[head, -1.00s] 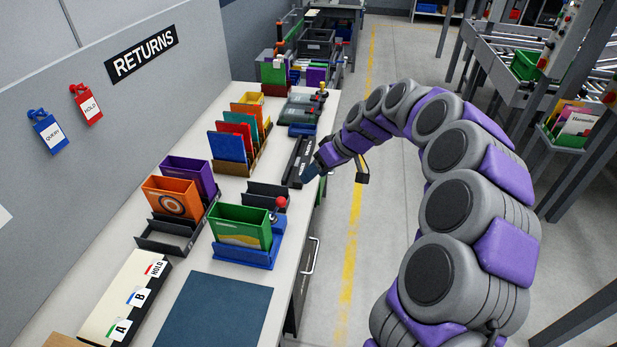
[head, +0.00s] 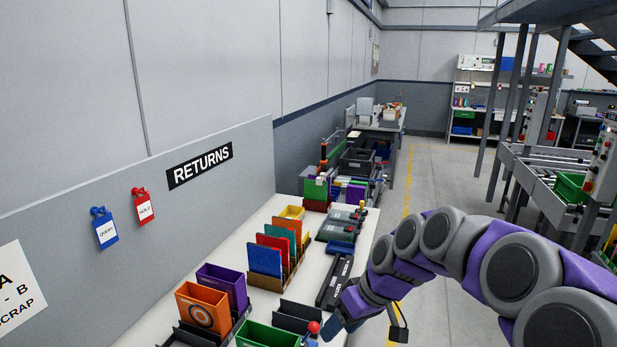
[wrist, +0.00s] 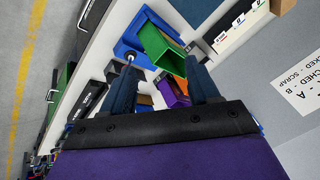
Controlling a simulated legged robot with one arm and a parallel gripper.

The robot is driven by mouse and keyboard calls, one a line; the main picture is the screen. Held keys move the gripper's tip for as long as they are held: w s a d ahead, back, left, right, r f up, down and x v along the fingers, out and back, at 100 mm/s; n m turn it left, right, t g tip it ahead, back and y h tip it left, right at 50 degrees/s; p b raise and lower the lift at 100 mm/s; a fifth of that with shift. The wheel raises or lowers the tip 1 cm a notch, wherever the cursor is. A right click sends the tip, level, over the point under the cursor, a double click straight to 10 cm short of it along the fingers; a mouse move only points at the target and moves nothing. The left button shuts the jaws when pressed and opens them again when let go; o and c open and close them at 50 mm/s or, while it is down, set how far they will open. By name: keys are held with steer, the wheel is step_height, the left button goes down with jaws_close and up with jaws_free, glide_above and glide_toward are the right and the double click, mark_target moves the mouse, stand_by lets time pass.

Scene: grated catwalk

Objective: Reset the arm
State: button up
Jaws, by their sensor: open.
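My purple and grey arm (head: 450,250) reaches in from the right of the head view over the edge of the returns bench. My gripper (head: 331,327) is near the bench's right edge, close to a red-knobbed lever. In the wrist view my gripper (wrist: 161,82) has its two dark blue fingers spread apart, with nothing between them. A green box (wrist: 163,48) in a blue holder (wrist: 131,36) shows beyond the fingers. The same green box (head: 262,335) is cut off at the bottom of the head view.
The bench holds an orange box (head: 203,311), a purple box (head: 222,285), several upright coloured folders (head: 265,260) and a black bar (head: 334,283). A grey panel with a RETURNS sign (head: 199,165) stands behind. Open floor (head: 450,170) lies right of the bench; a roller conveyor (head: 540,180) stands farther right.

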steer(key=s+d+f+m+g+h, duration=0.1)
steer(key=s+d+m, duration=0.1)
steer(key=s, duration=0.8)
steer(key=s+d+f+m+g+h, duration=0.1)
steer(key=s+d+m+h, duration=0.1)
steer(key=s, duration=0.9)
steer(key=s+d+f+m+g+h, duration=0.1)
steer(key=s+d+m+h, duration=0.1)
steer(key=s, duration=0.8)
steer(key=shift+s+d+f+m, duration=0.3)
steer(key=shift+d+f, duration=0.05)
steer(key=shift+f, duration=0.05)
